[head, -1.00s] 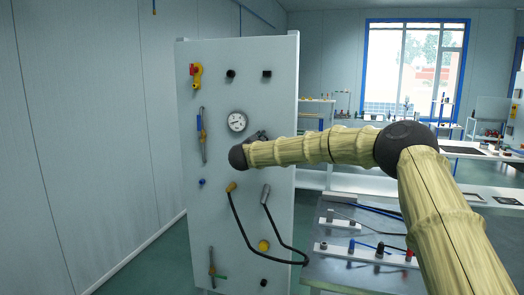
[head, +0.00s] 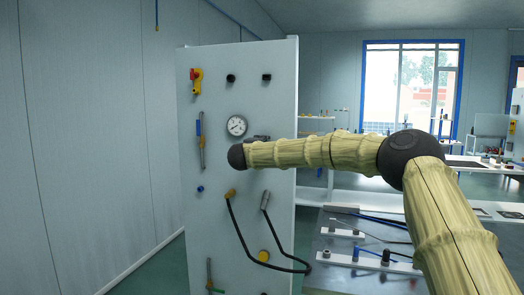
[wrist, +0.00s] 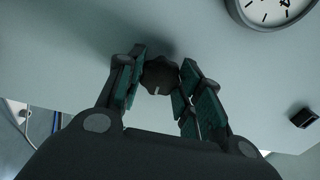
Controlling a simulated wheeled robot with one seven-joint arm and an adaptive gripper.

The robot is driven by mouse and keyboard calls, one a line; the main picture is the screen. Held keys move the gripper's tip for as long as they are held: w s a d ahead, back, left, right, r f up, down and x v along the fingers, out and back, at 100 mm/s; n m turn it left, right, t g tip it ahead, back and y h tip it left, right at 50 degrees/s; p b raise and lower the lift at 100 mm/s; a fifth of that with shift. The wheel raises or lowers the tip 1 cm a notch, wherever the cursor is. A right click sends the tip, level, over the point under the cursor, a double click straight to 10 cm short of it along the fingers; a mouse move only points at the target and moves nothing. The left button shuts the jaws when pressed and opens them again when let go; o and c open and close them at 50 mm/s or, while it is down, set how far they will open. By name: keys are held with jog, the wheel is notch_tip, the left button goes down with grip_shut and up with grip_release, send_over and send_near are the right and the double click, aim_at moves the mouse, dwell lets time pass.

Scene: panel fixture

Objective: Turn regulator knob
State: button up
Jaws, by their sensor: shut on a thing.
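The regulator knob (wrist: 160,76) is a dark, fluted round knob with a light mark on its lower side, on the pale panel in the wrist view. My gripper (wrist: 160,85) has its two green-padded fingers on either side of it and is shut on it. In the head view my arm covers the knob, and only a dark part of my gripper (head: 257,138) shows above the arm. A round white gauge (head: 237,126) sits on the panel just above; it also shows in the wrist view (wrist: 268,8) at the upper right.
The upright white panel (head: 215,75) also carries a yellow and red switch (head: 196,80), black knobs (head: 231,78), a blue-handled lever (head: 201,140) and a black hose (head: 240,228) below my arm. A workbench (head: 330,275) with fittings stands at the right.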

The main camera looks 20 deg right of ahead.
jog(key=shift+f, duration=0.1)
dwell(0.4)
jog(key=o, duration=1)
jog(key=shift+d, duration=0.1)
jog(key=shift+o, duration=0.2)
jog(key=shift+s+a, duration=0.1)
jog(key=shift+a, duration=0.1)
jog(key=v, duration=1.1)
jog(key=shift+s, duration=0.25)
jog(key=shift+a, duration=0.2)
